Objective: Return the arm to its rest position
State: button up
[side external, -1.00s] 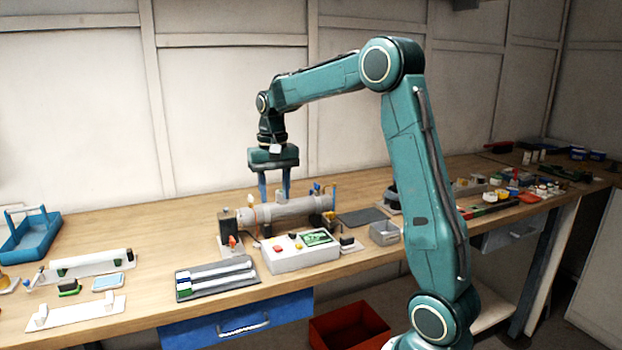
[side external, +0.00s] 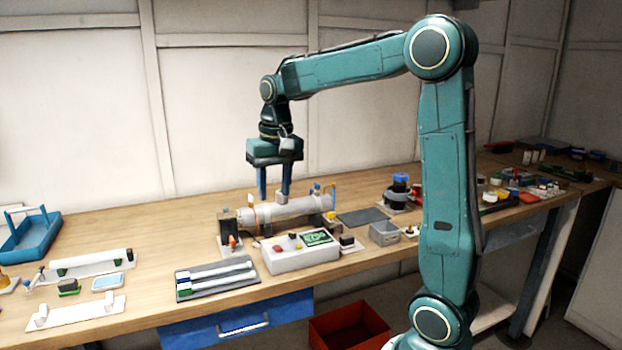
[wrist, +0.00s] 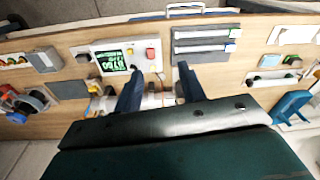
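My gripper (side external: 273,182) points straight down above the bench, with its two blue fingers apart and nothing between them. It hangs over the back of the grey reactor cylinder (side external: 285,211); whether a fingertip touches the cylinder cannot be told. In the wrist view the open fingers of my gripper (wrist: 160,85) reach across the cylinder (wrist: 155,101), which is partly hidden behind them. The white control box (side external: 300,257) with a green screen and a red button stands in front of the cylinder.
A grey tray with white tubes (side external: 217,280) lies front left of the box. A blue caddy (side external: 30,238) and white racks stand at the left. A black and blue round device (side external: 400,190) and small parts crowd the right. A red bin (side external: 350,328) sits below the bench.

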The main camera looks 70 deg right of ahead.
jog(key=s+a+f+n+t, duration=0.1)
jog(key=s+a+n+t, duration=0.3)
jog(key=s+a, duration=1)
jog(key=s+n, duration=0.3)
jog(key=shift+s+t, duration=0.3)
jog(key=shift+s, duration=0.1)
